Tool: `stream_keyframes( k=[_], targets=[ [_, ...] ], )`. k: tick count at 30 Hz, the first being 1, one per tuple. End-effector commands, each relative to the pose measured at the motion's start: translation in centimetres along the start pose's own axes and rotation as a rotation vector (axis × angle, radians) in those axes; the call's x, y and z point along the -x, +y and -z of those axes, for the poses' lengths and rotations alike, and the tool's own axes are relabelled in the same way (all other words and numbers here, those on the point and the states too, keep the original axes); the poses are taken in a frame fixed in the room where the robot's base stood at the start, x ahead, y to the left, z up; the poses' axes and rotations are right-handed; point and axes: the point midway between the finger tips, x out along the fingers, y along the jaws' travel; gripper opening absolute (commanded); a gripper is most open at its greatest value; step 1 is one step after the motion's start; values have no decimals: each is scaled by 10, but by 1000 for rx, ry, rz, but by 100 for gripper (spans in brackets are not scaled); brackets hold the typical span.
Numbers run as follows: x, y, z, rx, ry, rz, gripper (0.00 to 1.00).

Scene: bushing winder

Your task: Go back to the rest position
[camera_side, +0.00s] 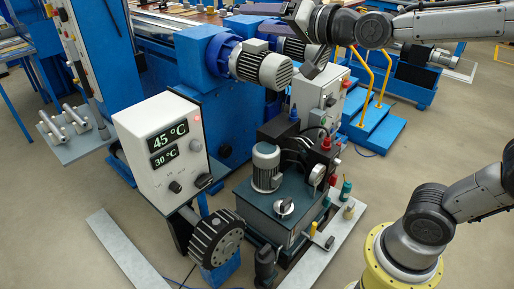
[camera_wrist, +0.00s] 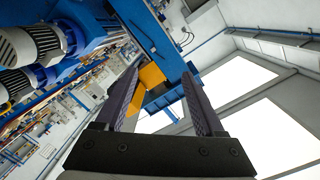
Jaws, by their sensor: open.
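My gripper (camera_wrist: 160,76) shows in the wrist view with its two dark, ridged fingers spread apart. Nothing is between the fingers. In the side view my arm reaches in from the right along the top, and its end is near the grey motor (camera_side: 262,65) of the blue winding machine (camera_side: 199,108). The wrist view looks past the fingers to the hall's ceiling and bright panels, with the blue and grey motors (camera_wrist: 45,40) at the left.
A white control box (camera_side: 160,150) reads 45 °C and 30 °C. Beside it stands a dark unit with a small motor (camera_side: 266,167) and a black knurled wheel (camera_side: 216,238). A grey tray (camera_side: 75,136) holds metal bushings. Blue steps with yellow rails (camera_side: 380,77) stand behind.

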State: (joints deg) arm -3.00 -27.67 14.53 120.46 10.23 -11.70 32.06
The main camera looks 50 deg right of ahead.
Motion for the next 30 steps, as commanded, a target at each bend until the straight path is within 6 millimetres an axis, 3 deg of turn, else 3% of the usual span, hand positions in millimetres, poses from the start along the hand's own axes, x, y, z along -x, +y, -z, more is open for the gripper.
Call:
stream_keyframes(
  k=[1, 6, 12, 15, 21, 30],
  targets=[
    [27, 8, -5, 58, -43, -30, 71],
    [100, 50, -50, 270, -258, -157, 71],
    [171, 114, -118, 495, -600, -301, 71],
    [196, 140, -144, 571, -770, -354, 71],
    [221, 155, -158, 651, -926, -377, 71],
    [221, 154, -158, 663, -929, -370, 71]
  ],
)
